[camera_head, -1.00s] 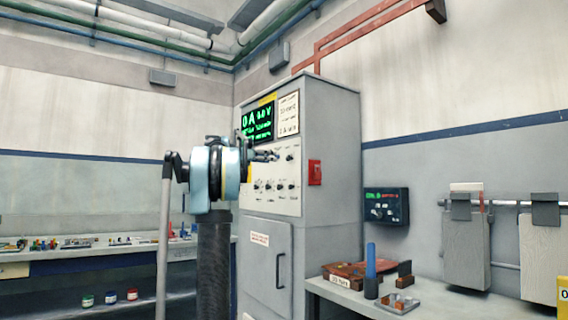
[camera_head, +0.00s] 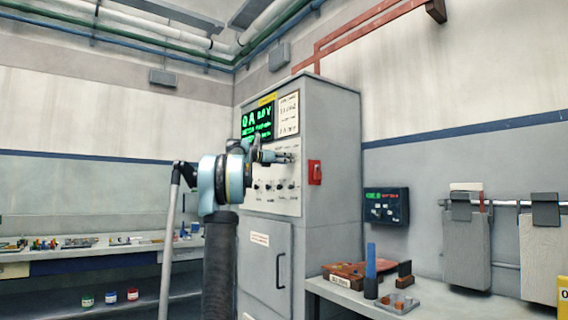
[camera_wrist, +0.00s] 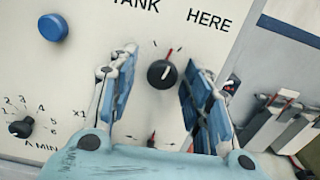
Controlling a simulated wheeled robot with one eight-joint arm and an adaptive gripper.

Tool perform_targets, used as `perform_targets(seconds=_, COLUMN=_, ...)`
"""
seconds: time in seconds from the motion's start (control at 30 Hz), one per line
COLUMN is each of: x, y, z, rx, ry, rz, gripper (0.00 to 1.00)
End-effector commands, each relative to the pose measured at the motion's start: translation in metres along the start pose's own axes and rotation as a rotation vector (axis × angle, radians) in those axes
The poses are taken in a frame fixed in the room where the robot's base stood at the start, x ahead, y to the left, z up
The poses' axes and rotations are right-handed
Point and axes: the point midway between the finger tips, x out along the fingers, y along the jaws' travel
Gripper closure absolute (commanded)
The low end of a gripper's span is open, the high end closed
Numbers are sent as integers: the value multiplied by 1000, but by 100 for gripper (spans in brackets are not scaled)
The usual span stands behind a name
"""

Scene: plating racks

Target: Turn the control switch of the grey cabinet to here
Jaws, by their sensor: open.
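The grey cabinet (camera_head: 330,150) stands mid-picture in the head view, with a green-lit display and a pale control panel. In the wrist view, a black round switch (camera_wrist: 162,73) with a white pointer mark sits on the panel, below and between the printed words TANK and HERE. A small red mark shows just above it. My gripper (camera_wrist: 161,60) is open, with one blue-padded finger on each side of the switch. Whether the fingers touch it cannot be told. In the head view my gripper (camera_head: 287,157) is at the panel's upper right and hides part of it.
In the wrist view a blue button (camera_wrist: 53,27) is at upper left and another black knob (camera_wrist: 20,128) at lower left. A red switch box (camera_head: 315,172) is on the cabinet's side. A bench (camera_head: 345,293) with small items stands at right.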

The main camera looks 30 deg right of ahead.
Motion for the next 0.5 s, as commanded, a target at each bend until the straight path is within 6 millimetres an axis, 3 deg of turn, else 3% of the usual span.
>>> perform_targets(seconds=0.07, x=0, y=0, z=0, rx=0, ry=0, rz=0, gripper=55)
perform_targets(seconds=0.27, x=0, y=0, z=0, rx=0, ry=0, rz=0, gripper=98)
perform_targets(seconds=0.5, x=0, y=1, z=0, rx=28, ry=0, rz=2, gripper=99)
